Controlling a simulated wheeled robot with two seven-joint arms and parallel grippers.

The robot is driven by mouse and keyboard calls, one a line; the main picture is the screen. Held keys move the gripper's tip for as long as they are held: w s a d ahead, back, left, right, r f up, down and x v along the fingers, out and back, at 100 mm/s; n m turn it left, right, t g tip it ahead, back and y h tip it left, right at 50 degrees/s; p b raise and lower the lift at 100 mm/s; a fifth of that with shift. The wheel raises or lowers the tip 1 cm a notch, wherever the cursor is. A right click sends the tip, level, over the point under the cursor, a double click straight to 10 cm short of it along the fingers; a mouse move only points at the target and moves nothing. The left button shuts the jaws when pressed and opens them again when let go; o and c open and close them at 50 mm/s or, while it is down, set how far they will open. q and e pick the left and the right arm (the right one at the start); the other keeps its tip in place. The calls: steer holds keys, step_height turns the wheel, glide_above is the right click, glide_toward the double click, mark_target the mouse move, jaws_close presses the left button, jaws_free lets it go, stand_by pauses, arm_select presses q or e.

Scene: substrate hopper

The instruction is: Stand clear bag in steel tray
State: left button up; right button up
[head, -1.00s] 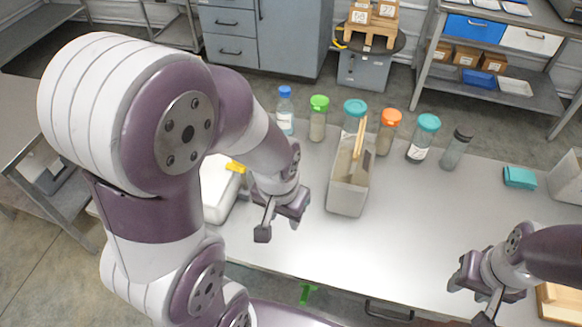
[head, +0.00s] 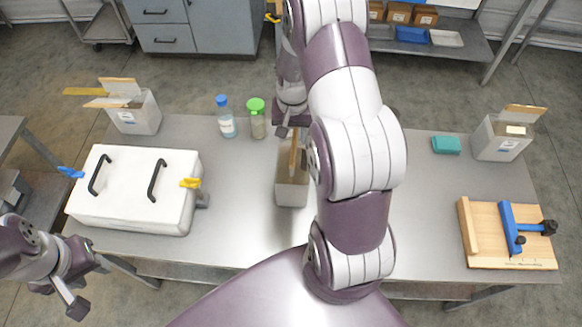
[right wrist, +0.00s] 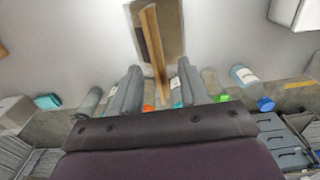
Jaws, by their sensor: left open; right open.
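I cannot pick out a clear bag or a steel tray with certainty in either view. A narrow grey open-topped box (head: 291,193) stands mid-table, with a thin wooden strip (head: 294,155) rising from it. My right gripper (head: 293,131) is open over the far end of this box, partly hidden by my right arm. In the right wrist view, the wooden strip (right wrist: 154,50) shows between the open fingers of the right gripper (right wrist: 158,68), with the box (right wrist: 172,30) beyond. I cannot tell whether they touch. My left gripper (head: 84,287) is open and empty off the table's front left.
A white case (head: 135,200) with black handles is at left. A blue-capped bottle (head: 226,118) and green-capped jar (head: 257,118) stand behind. Grey bins (head: 138,113) and (head: 497,138), a teal block (head: 446,145) and a wooden board with blue clamp (head: 485,240) flank clear tabletop.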

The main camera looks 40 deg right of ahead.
mark_target(294, 143)
steer(key=f, duration=0.1)
steer(key=f+p, duration=0.2)
steer(key=f, duration=0.1)
steer(key=shift+w+d+f, duration=0.1)
steer(key=shift+d, duration=0.25)
steer(key=shift+w+f, duration=0.1)
steer(key=shift+f, duration=0.4)
steer(key=shift+r, duration=0.1)
jaws_close()
steer(key=shift+r, duration=0.1)
stand_by(0.3)
